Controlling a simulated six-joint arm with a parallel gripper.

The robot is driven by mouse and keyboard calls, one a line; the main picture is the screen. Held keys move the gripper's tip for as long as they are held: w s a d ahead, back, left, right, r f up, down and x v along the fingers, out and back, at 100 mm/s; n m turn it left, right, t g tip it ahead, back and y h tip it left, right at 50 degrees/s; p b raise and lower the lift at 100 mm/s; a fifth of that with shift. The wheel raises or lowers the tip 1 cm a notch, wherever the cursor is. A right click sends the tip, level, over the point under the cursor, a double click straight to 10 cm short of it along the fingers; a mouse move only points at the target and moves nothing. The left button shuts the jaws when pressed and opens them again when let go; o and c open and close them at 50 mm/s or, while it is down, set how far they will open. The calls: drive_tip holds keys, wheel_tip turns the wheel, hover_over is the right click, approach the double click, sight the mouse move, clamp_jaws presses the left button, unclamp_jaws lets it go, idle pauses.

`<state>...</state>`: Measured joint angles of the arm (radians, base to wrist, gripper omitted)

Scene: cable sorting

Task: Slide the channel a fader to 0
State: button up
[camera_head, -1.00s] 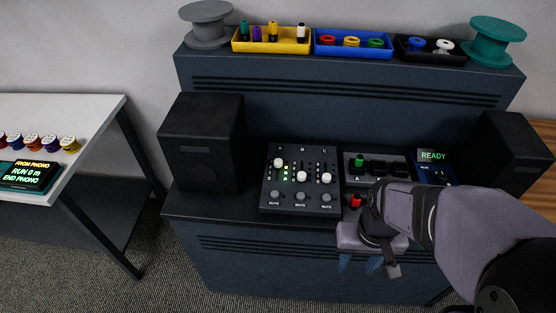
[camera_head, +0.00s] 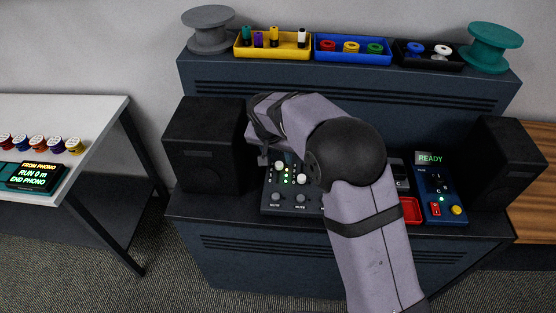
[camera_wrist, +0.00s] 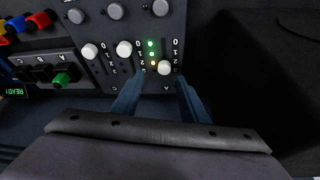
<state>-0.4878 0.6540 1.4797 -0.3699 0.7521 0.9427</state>
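The mixer (camera_head: 268,202) is a dark panel with faders A, B and C. In the wrist view, the white channel A fader knob (camera_wrist: 164,67) stands toward the A-letter end of its slot, away from the 0 mark. The B knob (camera_wrist: 123,48) and C knob (camera_wrist: 90,51) are left of it, closer to 0. My gripper (camera_wrist: 158,92) is open; its two blue fingers are apart, with the A knob ahead between their tips. I see no clear contact. In the head view, the A knob (camera_head: 280,165) shows, but my arm hides the fingers and C fader.
A black speaker (camera_head: 204,147) stands close to the left of the mixer, another (camera_head: 505,160) at the far right. The selector box with a green knob (camera_wrist: 61,79) adjoins the mixer. Grey mute buttons (camera_wrist: 115,11) lie beyond the faders. A READY panel (camera_head: 440,190) is right.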

sight(279, 164)
drive_tip(key=shift+w+a+p+x, duration=0.15)
drive_tip(key=shift+p+x, duration=0.35)
drive_tip(key=shift+x, duration=0.75)
drive_tip(key=shift+w+a+p+x, duration=0.15)
drive_tip(key=shift+p+x, duration=0.3)
drive_tip(key=shift+x, duration=0.75)
drive_tip(key=shift+a+p+x, duration=0.1)
drive_tip(key=shift+p+x, duration=0.4)
drive_tip(key=shift+x, duration=0.75)
drive_tip(key=shift+r, duration=0.1)
drive_tip(key=shift+c, duration=0.6)
clamp_jaws()
